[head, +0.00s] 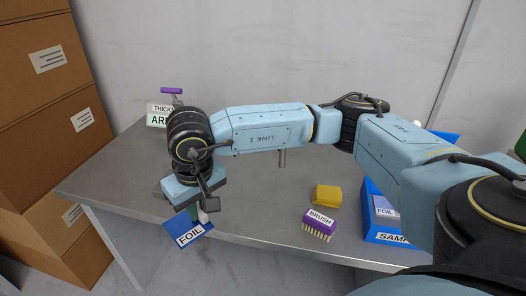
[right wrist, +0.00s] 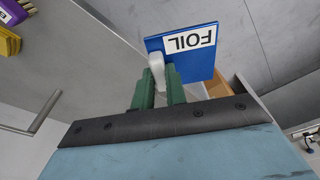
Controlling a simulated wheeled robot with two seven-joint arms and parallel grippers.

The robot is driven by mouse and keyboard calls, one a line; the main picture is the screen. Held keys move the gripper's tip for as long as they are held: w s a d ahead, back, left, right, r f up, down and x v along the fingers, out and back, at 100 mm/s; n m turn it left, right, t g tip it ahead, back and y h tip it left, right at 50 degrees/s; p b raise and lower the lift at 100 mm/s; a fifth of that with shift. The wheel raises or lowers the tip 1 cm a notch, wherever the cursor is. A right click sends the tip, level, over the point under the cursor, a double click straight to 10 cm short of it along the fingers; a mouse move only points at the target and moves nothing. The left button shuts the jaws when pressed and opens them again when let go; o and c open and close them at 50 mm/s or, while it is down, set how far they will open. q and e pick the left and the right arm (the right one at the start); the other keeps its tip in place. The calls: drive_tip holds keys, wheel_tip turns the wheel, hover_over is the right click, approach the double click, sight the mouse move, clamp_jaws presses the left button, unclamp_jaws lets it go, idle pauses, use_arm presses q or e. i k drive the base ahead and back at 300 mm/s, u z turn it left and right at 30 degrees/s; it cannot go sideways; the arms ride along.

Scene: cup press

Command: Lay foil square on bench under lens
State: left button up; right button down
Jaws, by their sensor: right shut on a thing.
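The foil square (head: 182,234) is a blue plate with a white "FOIL" label. My right gripper (head: 200,214) is shut on its white tab and holds it at the bench's front-left edge, partly beyond that edge in the picture. In the right wrist view the green fingers (right wrist: 159,88) close on the white tab, and the blue foil square (right wrist: 195,68) sticks out past them. The grey bench (head: 265,200) is below my right arm. I cannot make out a lens; my arm hides part of the bench. My left gripper is not in view.
A sign (head: 158,116) and a purple-topped post (head: 171,91) stand at the back left, partly behind my arm. A purple brush (head: 319,223), a yellow block (head: 327,195) and a blue sample box (head: 378,233) with another foil piece are at the right. Cardboard boxes (head: 45,75) stand left.

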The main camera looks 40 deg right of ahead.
sight(274, 194)
drive_tip(key=z, duration=0.9)
drive_tip(key=i, duration=0.95)
drive_tip(key=z, duration=1.05)
